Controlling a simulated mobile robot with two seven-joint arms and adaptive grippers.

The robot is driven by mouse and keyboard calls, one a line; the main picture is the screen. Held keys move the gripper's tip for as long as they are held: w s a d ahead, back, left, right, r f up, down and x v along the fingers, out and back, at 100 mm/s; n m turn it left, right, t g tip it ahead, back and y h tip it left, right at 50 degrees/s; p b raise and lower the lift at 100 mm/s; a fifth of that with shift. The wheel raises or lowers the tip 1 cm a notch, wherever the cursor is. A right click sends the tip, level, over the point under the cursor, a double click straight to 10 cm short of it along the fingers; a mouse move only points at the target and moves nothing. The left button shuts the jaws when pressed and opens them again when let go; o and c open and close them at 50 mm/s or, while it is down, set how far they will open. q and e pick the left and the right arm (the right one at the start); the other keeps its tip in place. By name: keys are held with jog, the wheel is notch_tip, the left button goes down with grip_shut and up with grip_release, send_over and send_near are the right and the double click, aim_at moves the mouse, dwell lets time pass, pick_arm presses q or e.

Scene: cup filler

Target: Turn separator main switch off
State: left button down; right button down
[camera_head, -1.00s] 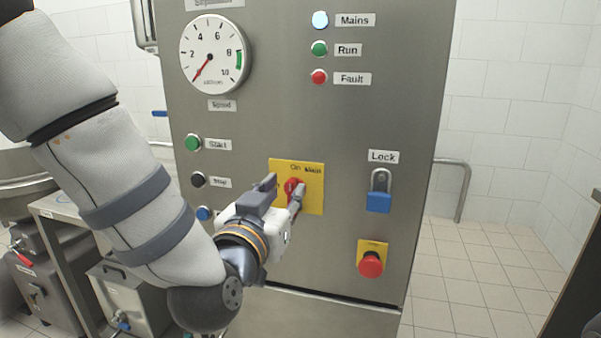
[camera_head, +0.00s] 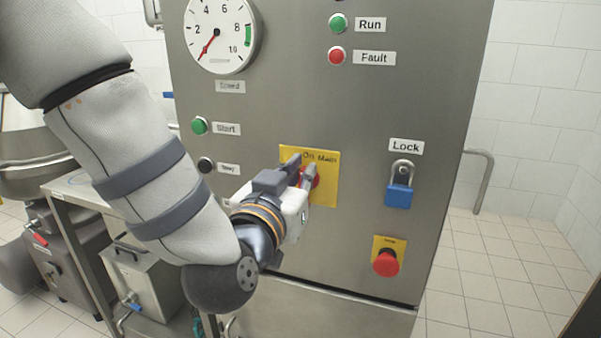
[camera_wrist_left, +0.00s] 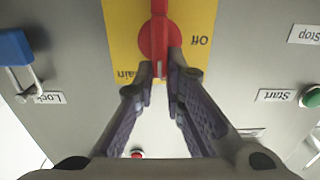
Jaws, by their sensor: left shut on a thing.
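The main switch is a red rotary knob (camera_head: 316,179) on a yellow plate (camera_head: 325,192) marked "On" and "Main". My left gripper (camera_head: 302,171) is at the knob and hides much of it in the head view. In the left wrist view, which is upside down, the red knob (camera_wrist_left: 159,38) has its bar standing vertical, in line with the picture's up-down axis. My left fingertips (camera_wrist_left: 160,71) are shut on the bar's lower end there. "Off" shows to the right of the knob in that view. My right gripper is in neither view.
A blue padlock (camera_head: 398,195) hangs below the "Lock" label, right of the switch. A red emergency button (camera_head: 386,262) sits below it. Green Start (camera_head: 199,126) and black Stop (camera_head: 206,165) buttons are left of the switch, near my forearm.

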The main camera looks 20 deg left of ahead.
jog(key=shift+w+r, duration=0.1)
pick_arm(q)
jog(key=n+p, duration=0.1)
jog(key=n, duration=0.2)
jog(key=shift+a+r+n+p, duration=0.2)
jog(key=shift+a+n+p, duration=0.1)
jog(key=shift+a+p, duration=0.1)
jog(key=shift+w+a+f+n+p, duration=0.1)
jog(key=shift+a+f+n+p, duration=0.25)
jog(key=shift+n, duration=2)
jog(key=shift+s+a+f+n+p, duration=0.15)
jog(key=shift+f+n, duration=0.35)
jog(key=shift+n, duration=1.9)
jog(key=shift+w+a+f+n+p, duration=0.15)
jog(key=shift+a+f+n, duration=0.25)
jog(key=shift+n, duration=1.95)
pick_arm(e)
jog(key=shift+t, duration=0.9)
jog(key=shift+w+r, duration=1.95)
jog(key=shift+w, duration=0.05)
pick_arm(q)
jog(key=c, duration=1.7)
grip_release()
jog(key=shift+d+f, duration=0.1)
jog(key=shift+f, duration=0.05)
jog(key=shift+o, duration=0.2)
